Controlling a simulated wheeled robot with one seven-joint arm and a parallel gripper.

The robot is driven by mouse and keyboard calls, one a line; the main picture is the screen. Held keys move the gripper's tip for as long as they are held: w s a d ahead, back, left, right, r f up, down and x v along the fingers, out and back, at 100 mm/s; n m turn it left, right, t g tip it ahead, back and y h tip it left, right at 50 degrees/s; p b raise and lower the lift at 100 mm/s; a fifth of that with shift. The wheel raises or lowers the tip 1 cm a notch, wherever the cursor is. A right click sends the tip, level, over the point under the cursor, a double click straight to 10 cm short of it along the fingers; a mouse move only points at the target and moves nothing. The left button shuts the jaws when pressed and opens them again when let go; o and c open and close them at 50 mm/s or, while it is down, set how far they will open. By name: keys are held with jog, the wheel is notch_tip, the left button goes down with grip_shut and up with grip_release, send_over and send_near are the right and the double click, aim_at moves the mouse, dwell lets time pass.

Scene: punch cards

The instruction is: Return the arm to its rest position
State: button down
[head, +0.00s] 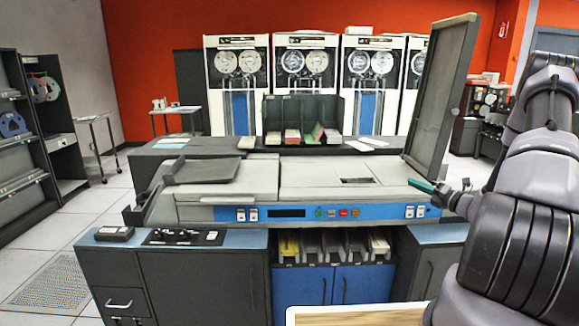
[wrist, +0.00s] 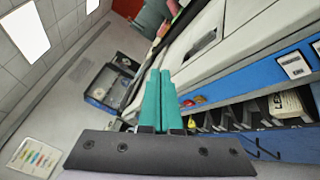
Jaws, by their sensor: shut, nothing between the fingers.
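My gripper (head: 428,187) is in front of the right end of the card machine (head: 225,185) in the head view, at about the height of its blue front panel. Its teal fingers (wrist: 158,98) lie side by side in the wrist view, shut with nothing between them. My arm reaches in from the right side of the head view. In the wrist view the machine's pale top and blue panel run along the right of the fingers.
A raised panel (head: 443,85) stands open at the machine's right end. Below, an open shelf (head: 335,262) holds card trays. A wooden surface (head: 355,316) shows at the bottom edge. A dark rack (head: 20,150) stands at the left. Floor (head: 50,268) is clear at the left.

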jog(key=s+a+r+n+g+y, duration=0.1)
jog(key=s+a+r+n+g, duration=0.5)
jog(key=a+r+n, duration=0.4)
jog(key=s+a+r+n+g+y, duration=0.1)
jog(key=s+a+r+n+g, duration=0.5)
jog(key=a+r+n, duration=0.35)
jog(key=s+r+n+t+h, duration=0.1)
jog(key=s+r+n+h, duration=0.4)
jog(key=s+n, duration=0.4)
jog(key=s+r+n+t+h, duration=0.2)
jog(key=s+r+n+h, duration=0.2)
jog(key=s+n, duration=0.5)
notch_tip(320, 180, up, 3)
jog(key=s, duration=0.3)
jog(key=shift+a+f+t+h, duration=0.2)
jog(key=shift+t+h, duration=0.1)
jog(key=shift+h, duration=0.1)
